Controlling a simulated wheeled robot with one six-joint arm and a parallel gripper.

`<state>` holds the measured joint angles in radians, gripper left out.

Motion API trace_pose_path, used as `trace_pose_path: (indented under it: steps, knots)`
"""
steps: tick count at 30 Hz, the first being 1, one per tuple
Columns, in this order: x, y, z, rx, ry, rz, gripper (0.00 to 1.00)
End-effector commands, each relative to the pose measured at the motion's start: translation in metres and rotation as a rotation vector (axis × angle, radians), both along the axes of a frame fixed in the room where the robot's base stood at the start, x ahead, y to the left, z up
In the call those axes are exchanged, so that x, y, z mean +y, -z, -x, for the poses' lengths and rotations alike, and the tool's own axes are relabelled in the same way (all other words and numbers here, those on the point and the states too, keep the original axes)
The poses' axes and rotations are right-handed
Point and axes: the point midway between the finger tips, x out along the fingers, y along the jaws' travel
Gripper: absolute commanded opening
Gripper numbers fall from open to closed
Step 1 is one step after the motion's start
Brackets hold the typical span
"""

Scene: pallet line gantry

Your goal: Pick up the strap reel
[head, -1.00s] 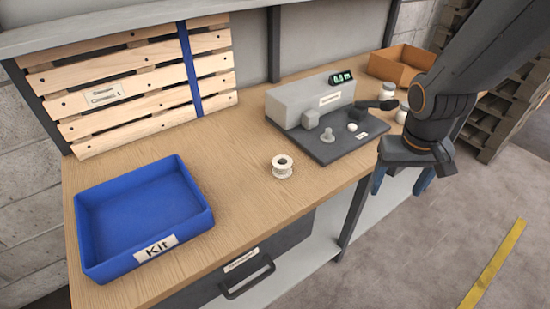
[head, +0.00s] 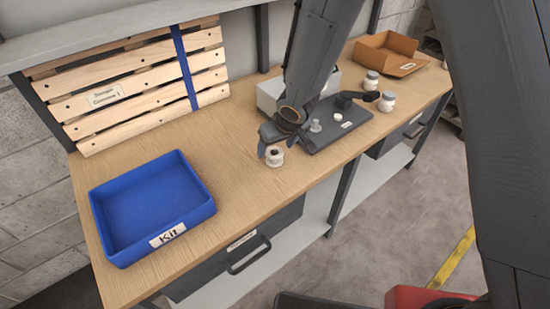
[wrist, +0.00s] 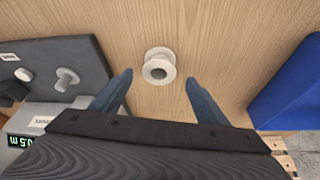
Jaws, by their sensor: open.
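The strap reel (head: 274,157) is a small white spool with a dark hub hole, standing on the wooden bench top. It also shows in the wrist view (wrist: 159,67), near the top middle. My gripper (head: 268,148) is just above and beside the reel in the head view and hides part of it. In the wrist view my gripper's two blue fingers (wrist: 158,80) are apart, one on each side of the reel, with bare wood between each finger and the reel. The gripper is open and empty.
A blue Kit tray (head: 207,212) lies to the left on the bench. A dark machine base (head: 345,133) with a knob and fittings stands close on the right. White-lidded jars (head: 386,102) and an orange box (head: 405,65) are farther right. A slatted pallet panel (head: 120,90) stands behind.

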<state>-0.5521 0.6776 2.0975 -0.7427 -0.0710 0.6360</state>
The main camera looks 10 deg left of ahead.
Motion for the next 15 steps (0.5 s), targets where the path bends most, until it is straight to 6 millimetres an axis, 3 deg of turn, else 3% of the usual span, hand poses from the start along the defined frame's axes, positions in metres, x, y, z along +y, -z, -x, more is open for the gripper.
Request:
trace_pose_path:
  steps: [9, 15]
  knots:
    - [0.007, 0.039, -0.012, 0.001, 0.001, 0.0, 0.68]
    - [0.009, 0.045, -0.014, 0.001, 0.0, 0.001, 0.68]
